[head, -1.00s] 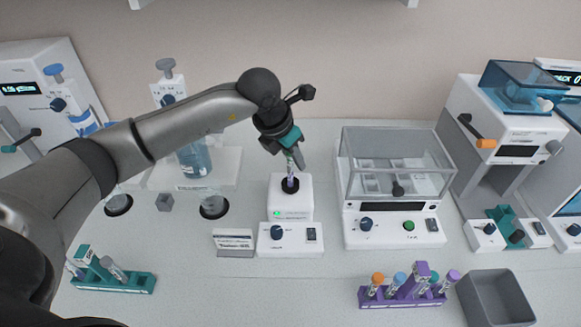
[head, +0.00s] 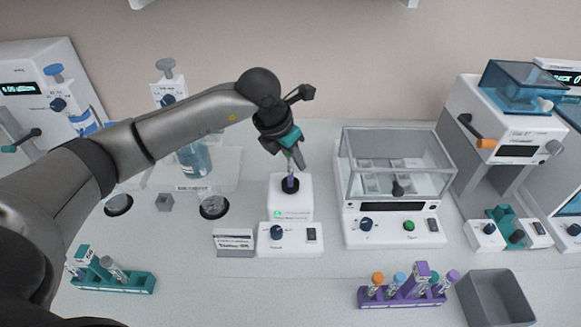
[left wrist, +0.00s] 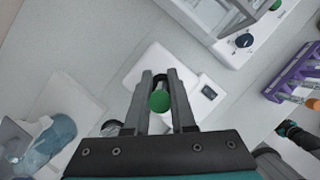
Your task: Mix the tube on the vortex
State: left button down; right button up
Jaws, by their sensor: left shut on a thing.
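The vortex mixer (head: 290,205) is a white box with a dark round cup on top and a green light lit on its front. My left gripper (head: 293,160) is above it, shut on a tube (head: 290,181) that stands about upright with its lower end at the dark cup. In the left wrist view the tube's green cap (left wrist: 160,102) shows between the two fingers (left wrist: 160,82). The tube's lower end is hidden in the cup. A dark and teal part, seemingly my right gripper (left wrist: 287,129), shows at the right of the left wrist view; its jaws are unclear.
A teal rack (head: 130,284) with tubes is front left, and a purple rack (head: 400,298) with several capped tubes is front right beside a grey bin (head: 496,300). A clear-lidded balance (head: 395,235) stands right of the mixer. A small sign (head: 234,242) stands left of it.

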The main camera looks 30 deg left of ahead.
pick_arm(q)
jog(key=shift+r, duration=0.1)
notch_tip(320, 180, up, 7)
jog(key=p, duration=0.4)
dwell(0.3)
jog(key=shift+s, duration=0.1)
dwell(0.4)
